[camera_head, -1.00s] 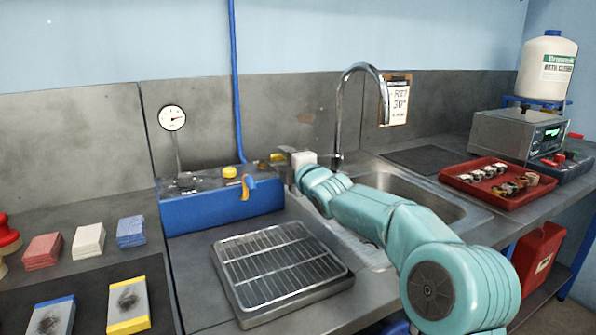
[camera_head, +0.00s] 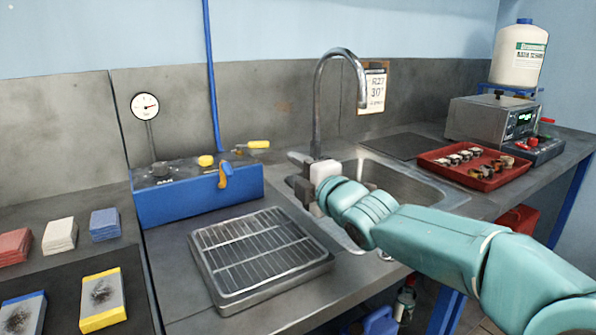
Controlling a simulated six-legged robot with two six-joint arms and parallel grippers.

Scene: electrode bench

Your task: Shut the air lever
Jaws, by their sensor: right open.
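A blue box (camera_head: 200,199) stands against the back wall with a round gauge (camera_head: 145,106) above it. An orange lever (camera_head: 225,174) hangs down over its front face, and a yellow knob (camera_head: 206,161) sits on top. A yellow-handled lever (camera_head: 257,144) lies sideways at the box's back right, by the blue pipe (camera_head: 212,80). I cannot tell which of the two is the air lever. My right gripper (camera_head: 297,187) is open, right of the box at the sink's left edge, apart from both levers. Its fingertips are small and partly unclear. My left gripper is out of view.
A metal grid tray (camera_head: 218,274) lies in front of the box. The sink (camera_head: 400,190) and its tall faucet (camera_head: 318,110) are close to my right arm. A red tray (camera_head: 434,160) of small parts stands at right. Coloured pads lie at left.

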